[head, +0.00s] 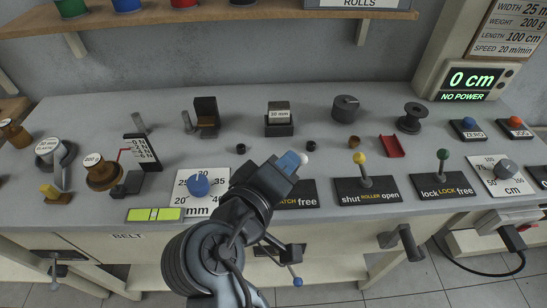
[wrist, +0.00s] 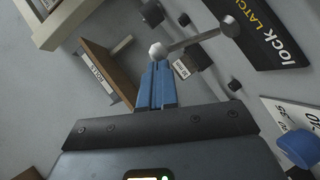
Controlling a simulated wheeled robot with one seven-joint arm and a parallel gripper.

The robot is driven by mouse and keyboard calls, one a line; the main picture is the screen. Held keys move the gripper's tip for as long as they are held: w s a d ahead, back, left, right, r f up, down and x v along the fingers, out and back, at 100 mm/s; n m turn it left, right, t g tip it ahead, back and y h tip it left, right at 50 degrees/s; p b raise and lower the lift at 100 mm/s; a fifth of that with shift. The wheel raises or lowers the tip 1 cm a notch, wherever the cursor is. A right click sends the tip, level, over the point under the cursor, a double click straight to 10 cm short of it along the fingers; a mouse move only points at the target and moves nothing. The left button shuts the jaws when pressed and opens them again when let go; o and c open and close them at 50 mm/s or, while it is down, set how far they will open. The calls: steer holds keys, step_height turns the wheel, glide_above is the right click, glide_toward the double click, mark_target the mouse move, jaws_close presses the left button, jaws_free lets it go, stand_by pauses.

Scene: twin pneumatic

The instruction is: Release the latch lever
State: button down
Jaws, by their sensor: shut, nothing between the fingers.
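The latch lever's pale knob (head: 305,159) shows at the tip of my gripper (head: 289,162) in the head view. The latch plate (head: 300,202) reads "LATCH free" there, its left part hidden by my gripper and arm. In the wrist view the lever's metal rod (wrist: 195,41) runs from a round end by the black "lock LATCH" plate (wrist: 262,42) to a pale knob (wrist: 158,50). The blue fingers of my gripper (wrist: 157,68) are shut and empty. Their tips appear just beside the knob; I cannot tell whether they touch it.
The yellow-knobbed roller lever (head: 360,158) and the green-knobbed lock lever (head: 443,154) stand to the right. A blue mm dial (head: 198,185) is just left of my arm. A red tray (head: 391,146) and small black parts lie behind on the grey bench.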

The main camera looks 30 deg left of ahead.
steer(key=shift+w+d, duration=0.25)
steer(key=shift+d, duration=0.2)
steer(key=shift+w+d, duration=0.15)
steer(key=shift+d, duration=0.05)
steer(key=shift+p, duration=0.3)
